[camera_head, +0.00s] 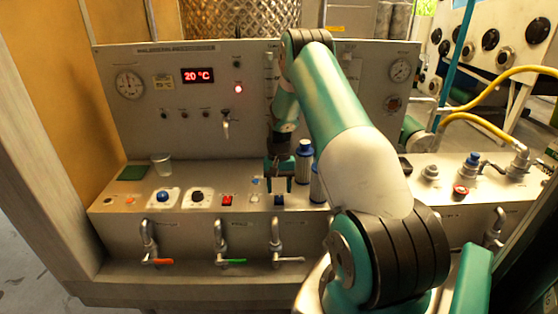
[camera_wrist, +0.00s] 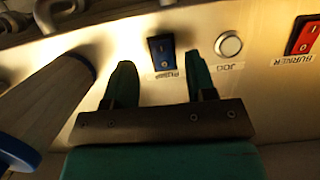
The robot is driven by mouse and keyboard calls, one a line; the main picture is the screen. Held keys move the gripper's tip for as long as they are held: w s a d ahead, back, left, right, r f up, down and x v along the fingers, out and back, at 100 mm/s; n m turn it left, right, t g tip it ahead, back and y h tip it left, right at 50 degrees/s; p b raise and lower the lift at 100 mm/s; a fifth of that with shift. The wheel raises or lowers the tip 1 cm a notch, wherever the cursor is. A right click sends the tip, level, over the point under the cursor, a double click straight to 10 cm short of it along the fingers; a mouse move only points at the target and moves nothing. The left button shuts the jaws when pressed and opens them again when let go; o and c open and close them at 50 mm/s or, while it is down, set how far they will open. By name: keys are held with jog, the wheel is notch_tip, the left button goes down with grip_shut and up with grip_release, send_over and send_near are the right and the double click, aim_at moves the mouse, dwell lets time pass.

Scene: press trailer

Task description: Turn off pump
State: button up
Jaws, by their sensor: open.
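The pump switch (camera_wrist: 162,53) is a dark blue rocker with "PUMP" lettering beside it, upside down in the wrist view. It also shows in the head view (camera_head: 279,200) on the console's flat top. My gripper (camera_wrist: 157,75) is open and empty, its two green fingers on either side of the switch in the wrist view. In the head view my gripper (camera_head: 279,186) points down just above the switch. I cannot tell whether the fingers touch the panel. The rocker's on or off position is too small to tell.
A round white JOG button (camera_wrist: 229,45) and the red BURNER switch (camera_wrist: 303,36) sit beside the pump switch. Blue-capped bottles (camera_head: 304,162) stand close right of my gripper. A clear cup (camera_head: 161,165) and valve handles with taps (camera_head: 278,245) are farther off.

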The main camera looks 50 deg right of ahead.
jog(key=b+v, duration=0.3)
jog(key=v, duration=1.1)
jog(key=w+a+r+n+b, duration=0.1)
jog(key=a+r+n, duration=0.35)
jog(key=a, duration=0.95)
jog(key=s+a+r+n, duration=0.1)
jog(key=s+a+n, duration=0.1)
jog(key=a, duration=0.5)
jog(key=s+a+r+n+t, duration=0.1)
jog(key=s+a+r+n, duration=0.1)
jog(key=s+a, duration=0.3)
jog(key=s+a+r+n+t+b, duration=0.1)
jog(key=s+a+n, duration=0.3)
jog(key=a, duration=0.7)
jog(key=shift+s+r+y, duration=0.2)
jog(key=shift+r+y, duration=0.1)
jog(key=shift+r, duration=0.05)
jog(key=s+a+n, duration=0.1)
jog(key=s+a, duration=0.1)
jog(key=s, duration=0.2)
jog(key=s+a+n+y, duration=0.1)
jog(key=s+a+n, duration=0.1)
jog(key=s+a, duration=0.1)
jog(key=s+a+f+n, duration=0.1)
jog(key=s+a, duration=0.1)
jog(key=s, duration=0.3)
jog(key=shift+s+a+n, duration=0.35)
jog(key=shift+c, duration=0.2)
